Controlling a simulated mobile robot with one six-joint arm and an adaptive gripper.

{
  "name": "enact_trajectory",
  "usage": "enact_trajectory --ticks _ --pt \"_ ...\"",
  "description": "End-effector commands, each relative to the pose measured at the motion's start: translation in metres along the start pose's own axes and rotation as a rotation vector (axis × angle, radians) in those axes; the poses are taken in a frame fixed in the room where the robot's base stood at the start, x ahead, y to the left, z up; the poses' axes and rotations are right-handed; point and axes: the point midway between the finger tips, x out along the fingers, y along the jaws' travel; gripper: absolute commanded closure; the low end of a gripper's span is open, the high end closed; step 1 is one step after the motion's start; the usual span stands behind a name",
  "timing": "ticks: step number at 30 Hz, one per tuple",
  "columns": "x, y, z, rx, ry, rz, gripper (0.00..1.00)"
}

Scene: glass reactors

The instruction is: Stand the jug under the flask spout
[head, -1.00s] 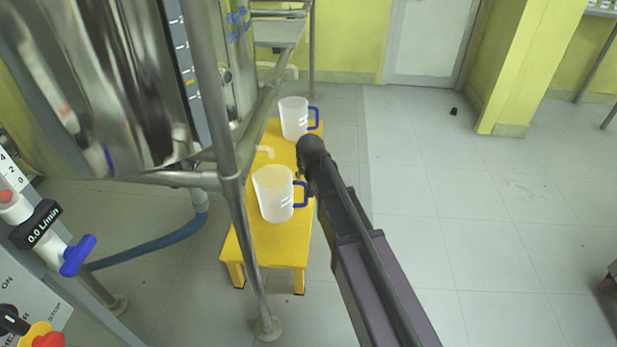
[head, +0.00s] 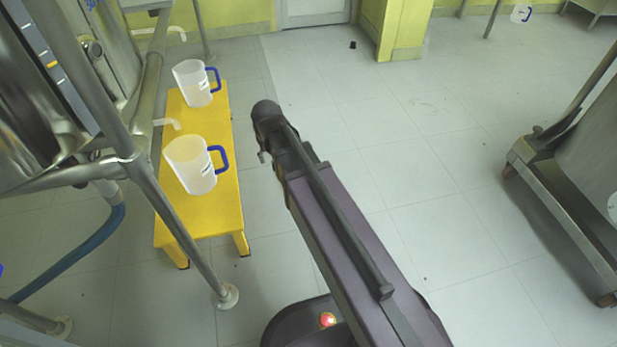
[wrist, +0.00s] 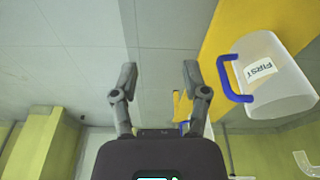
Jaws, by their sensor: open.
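Two translucent white jugs with blue handles stand upright on a yellow bench (head: 210,218): a nearer jug (head: 188,168) and a farther jug (head: 190,84). One jug (wrist: 275,75), labelled FIRST, shows at the right of the wrist view, handle toward my fingers. A pale spout (head: 168,123) ends just behind the nearer jug in the head view; another spout (head: 174,32) is near the farther jug. Whether either jug is directly beneath a spout I cannot tell. My gripper (wrist: 159,75) is open and empty, apart from the handle. In the head view my arm mostly hides it.
A steel frame leg (head: 183,235) stands in front of the bench at left, with a blue hose (head: 80,245) beside it. A wheeled steel stand (head: 560,190) is at right. The floor (head: 400,160) between is clear. A white container (head: 521,13) is far off.

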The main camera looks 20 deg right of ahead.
Motion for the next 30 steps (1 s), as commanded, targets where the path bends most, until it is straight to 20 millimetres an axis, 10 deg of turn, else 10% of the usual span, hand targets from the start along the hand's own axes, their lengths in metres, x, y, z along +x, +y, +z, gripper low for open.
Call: enact_trajectory --ticks 10,30 --pt "-0.016 0.073 0.107 0.067 -0.168 -0.005 0.41" --pt "-0.028 0.079 0.114 0.073 -0.189 -0.009 0.41"
